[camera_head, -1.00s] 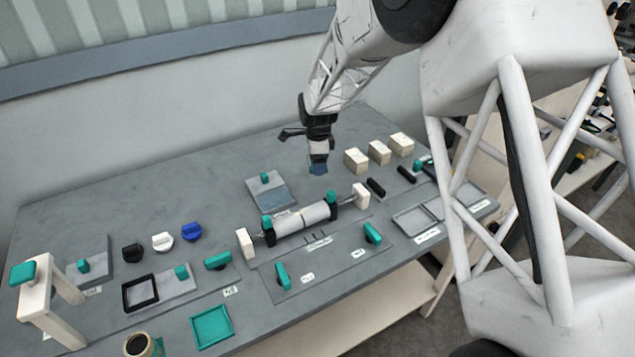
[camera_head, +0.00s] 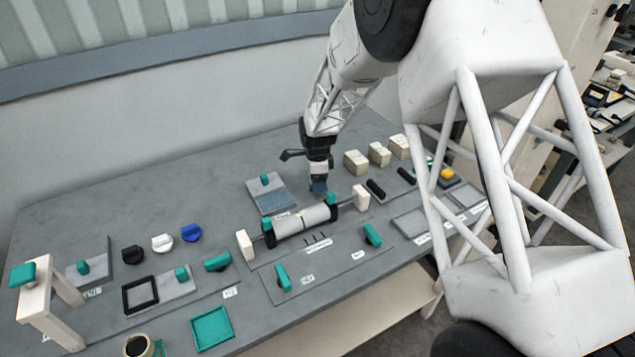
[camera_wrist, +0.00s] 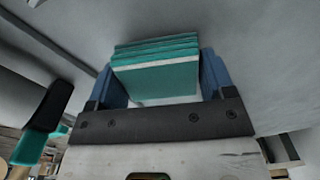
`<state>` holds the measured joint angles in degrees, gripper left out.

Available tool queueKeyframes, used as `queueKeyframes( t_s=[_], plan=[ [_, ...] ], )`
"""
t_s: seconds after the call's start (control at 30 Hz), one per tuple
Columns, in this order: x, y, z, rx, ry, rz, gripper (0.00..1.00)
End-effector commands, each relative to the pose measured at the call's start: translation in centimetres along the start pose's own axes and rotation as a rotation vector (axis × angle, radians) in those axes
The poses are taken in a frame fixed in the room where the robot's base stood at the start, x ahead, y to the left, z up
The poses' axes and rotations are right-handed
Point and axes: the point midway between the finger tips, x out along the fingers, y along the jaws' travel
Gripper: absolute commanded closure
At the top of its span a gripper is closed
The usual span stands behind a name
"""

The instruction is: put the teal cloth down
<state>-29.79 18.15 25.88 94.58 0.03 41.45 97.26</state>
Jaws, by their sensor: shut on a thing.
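The teal cloth (camera_wrist: 158,70) shows in the wrist view as a folded, layered block with a pale band along its near edge. It sits between the blue fingers of my gripper (camera_wrist: 162,62), which is shut on it. In the head view my gripper (camera_head: 318,188) points down, just behind the right end of the pale roller (camera_head: 302,219). The cloth cannot be made out there, so its height above the table is unclear.
A grey plate with a blue-grey pad (camera_head: 272,201) and teal knob lies left of my gripper. White blocks (camera_head: 379,152) and black bars (camera_head: 376,188) are to the right. A teal square tray (camera_head: 212,329) is at the front. The back left tabletop is clear.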

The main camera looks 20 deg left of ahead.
Motion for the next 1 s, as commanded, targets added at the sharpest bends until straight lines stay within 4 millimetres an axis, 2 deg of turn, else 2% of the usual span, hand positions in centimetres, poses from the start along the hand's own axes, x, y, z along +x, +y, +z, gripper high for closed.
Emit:
queueKeyframes(
  t_s=[0.17, 0.6, 0.63, 0.77, 0.8, 1.0],
  plan=[
    [1.3, 0.0, 0.0, 0.0, 0.0, 0.0, 0.5],
    [1.7, 0.0, 0.0, 0.0, 0.0, 0.0, 0.5],
    [1.7, 0.0, 0.0, 0.0, 0.0, -0.001, 0.23],
    [1.7, 0.0, 0.0, 0.0, 0.0, -0.001, 0.03],
    [1.7, 0.0, 0.0, 0.0, 0.0, -0.001, 0.0],
    [1.6, 0.0, 0.0, 0.0, 0.0, -0.001, 0.0]
  ],
)
